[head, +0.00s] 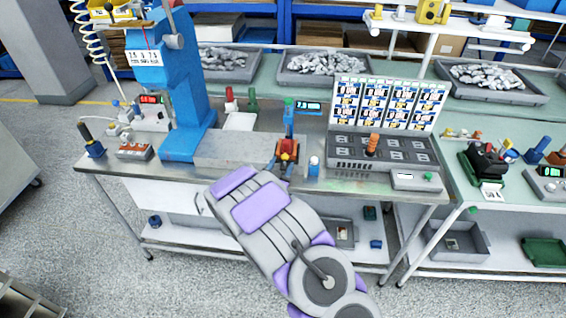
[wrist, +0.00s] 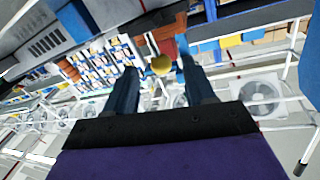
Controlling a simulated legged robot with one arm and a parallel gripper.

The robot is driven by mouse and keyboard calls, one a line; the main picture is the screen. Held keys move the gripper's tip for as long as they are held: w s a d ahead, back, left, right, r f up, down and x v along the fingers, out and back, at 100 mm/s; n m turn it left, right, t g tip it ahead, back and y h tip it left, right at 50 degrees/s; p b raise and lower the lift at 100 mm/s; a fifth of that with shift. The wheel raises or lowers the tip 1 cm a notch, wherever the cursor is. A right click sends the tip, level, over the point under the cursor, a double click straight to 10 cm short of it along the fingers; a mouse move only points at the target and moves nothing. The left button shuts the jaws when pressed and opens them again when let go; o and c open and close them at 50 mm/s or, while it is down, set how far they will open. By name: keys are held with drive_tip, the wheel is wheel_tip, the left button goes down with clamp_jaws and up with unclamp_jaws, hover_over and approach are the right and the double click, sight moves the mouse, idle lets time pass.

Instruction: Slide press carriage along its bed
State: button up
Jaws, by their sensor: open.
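A red block with a small yellow part (head: 287,150) stands near the bench's front edge in the head view, in front of a slim blue post (head: 289,118). A tall blue press (head: 187,85) stands left of it, beside a long grey block (head: 235,149). I cannot tell for certain which part is the carriage. In the wrist view my gripper (wrist: 158,72) is open, its two dark blue fingers apart. A round yellow knob (wrist: 161,65) shows between the fingertips, with a red-brown block (wrist: 168,47) beyond. Contact cannot be told.
A sloped panel of cards (head: 388,103) and a grey console (head: 378,150) with an orange knob (head: 372,143) stand right of the red block. A small white-topped box (head: 416,181) sits at the front edge. Trays of metal parts (head: 323,66) lie behind.

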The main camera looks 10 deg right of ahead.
drive_tip(key=shift+x, duration=1.45)
drive_tip(key=shift+c, duration=0.5)
clamp_jaws()
